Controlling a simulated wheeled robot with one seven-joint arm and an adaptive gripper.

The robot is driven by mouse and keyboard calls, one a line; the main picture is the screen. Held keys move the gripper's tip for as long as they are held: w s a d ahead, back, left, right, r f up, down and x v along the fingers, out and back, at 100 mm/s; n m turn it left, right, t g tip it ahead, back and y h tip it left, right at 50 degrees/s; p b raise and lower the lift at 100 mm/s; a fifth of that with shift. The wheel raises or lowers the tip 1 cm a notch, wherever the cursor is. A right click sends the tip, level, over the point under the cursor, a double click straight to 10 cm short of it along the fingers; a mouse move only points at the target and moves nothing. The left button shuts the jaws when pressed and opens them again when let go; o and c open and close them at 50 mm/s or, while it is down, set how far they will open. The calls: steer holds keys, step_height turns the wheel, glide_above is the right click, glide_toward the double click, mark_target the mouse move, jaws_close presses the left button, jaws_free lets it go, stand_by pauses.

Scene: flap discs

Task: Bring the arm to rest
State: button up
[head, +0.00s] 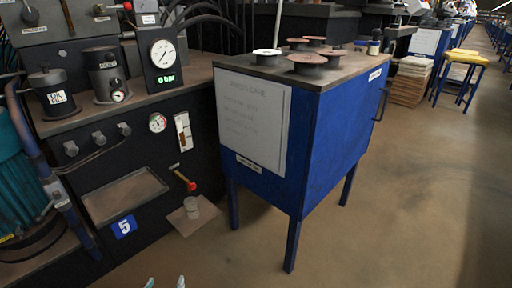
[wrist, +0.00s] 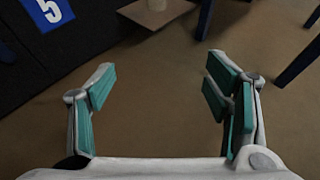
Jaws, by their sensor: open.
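My gripper (wrist: 160,95) is open and empty in the wrist view. Its two fingers with green pads stand wide apart over the brown floor. In the head view only the tips of my gripper (head: 165,283) show at the bottom edge, left of the middle. Several flap discs (head: 307,60) lie on top of the blue cabinet (head: 335,135), well away from my gripper. The rest of my arm is out of the head view.
A dark machine (head: 150,150) with gauges and a number 5 plate (head: 124,227) stands at the left. A small cup (head: 191,207) stands on a plate by its foot. Cabinet legs stand ahead. The floor (head: 410,215) at the right is clear. A yellow-topped stool (head: 466,60) stands farther back.

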steer(key=w+d+r+m+g+h, duration=0.2)
steer(key=w+d+r+m+h, duration=0.2)
steer(key=w+d+r+m, duration=0.45)
steer(key=w+d+r+m+g+h, duration=0.25)
steer(key=d+r+m+h, duration=0.2)
steer(key=d+r, duration=0.8)
steer(key=s+d+r+m+g, duration=0.3)
steer(key=d+r+m, duration=0.2)
steer(key=d+r, duration=0.4)
steer(key=s+d+r+m+g, duration=0.3)
steer(key=d+r+m, duration=0.2)
steer(key=d+r, duration=0.35)
steer(key=s+d+r+m+g+y, duration=0.25)
steer(key=s+d+m, duration=0.2)
steer(key=s, duration=0.25)
steer(key=s+d+r+m+g+y, duration=0.1)
steer(key=s+d+r+m, duration=0.3)
steer(key=s, duration=0.3)
steer(key=s+m+y, duration=0.5)
steer(key=s, duration=1.3)
step_height(320, 180, up, 39)
steer(key=t+p, duration=0.4)
steer(key=p, duration=3.3)
steer(key=shift+w+d+t, duration=0.2)
steer(key=shift+d+t, duration=0.05)
steer(key=shift+t, duration=0.05)
steer(key=shift+r, duration=0.1)
